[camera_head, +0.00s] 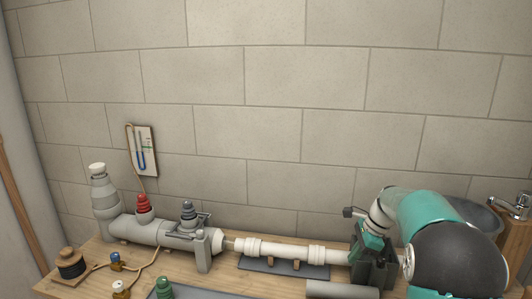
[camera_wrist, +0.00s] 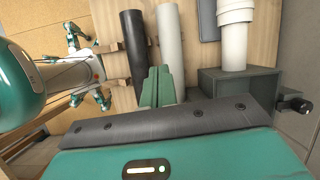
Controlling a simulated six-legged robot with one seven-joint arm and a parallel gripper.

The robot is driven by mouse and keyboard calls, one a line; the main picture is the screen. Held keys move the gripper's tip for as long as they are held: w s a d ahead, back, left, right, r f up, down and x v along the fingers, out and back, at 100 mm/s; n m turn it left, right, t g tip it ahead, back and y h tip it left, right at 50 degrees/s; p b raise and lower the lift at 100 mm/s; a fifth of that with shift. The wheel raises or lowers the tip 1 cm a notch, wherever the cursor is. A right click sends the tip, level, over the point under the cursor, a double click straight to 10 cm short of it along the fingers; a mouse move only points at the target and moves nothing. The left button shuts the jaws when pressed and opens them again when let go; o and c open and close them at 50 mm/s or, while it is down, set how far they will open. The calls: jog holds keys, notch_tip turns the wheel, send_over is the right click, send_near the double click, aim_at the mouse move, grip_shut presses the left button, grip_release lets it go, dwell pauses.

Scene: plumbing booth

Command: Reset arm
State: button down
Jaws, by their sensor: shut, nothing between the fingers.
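My arm comes in from the right in the head view, with its wrist bent down. My gripper shows in the wrist view as two green fingers (camera_wrist: 157,86), pressed together and holding nothing. The fingers are beside the dark vise (camera_wrist: 222,85), over the ends of a black pipe (camera_wrist: 133,42) and a light grey pipe (camera_wrist: 169,38). In the head view the wrist is above or in front of the vise (camera_head: 377,270) and hides part of it; the fingertips cannot be made out there.
A white pipe with couplings (camera_head: 285,251) runs along the wooden bench to the vise. To its left are a grey pipe assembly (camera_head: 150,232) with red and grey caps, a gauge board (camera_head: 142,150) on the block wall and small bottles (camera_head: 121,289). A basin (camera_head: 475,214) stands at right.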

jog(key=s+a+r+n+t+h, duration=0.1)
jog(key=s+a+r+n, duration=0.4)
jog(key=s, duration=0.3)
jog(key=s+a+r+n+t+h, duration=0.1)
jog(key=s+a+r+n, duration=0.1)
jog(key=s+r+n, duration=0.4)
jog(key=s+a+n+t+h, duration=0.2)
jog(key=s+n, duration=0.6)
jog(key=s, duration=1.1)
jog(key=shift+s+a+t, duration=0.15)
jog(key=shift+a+t, duration=0.15)
jog(key=shift+a, duration=0.35)
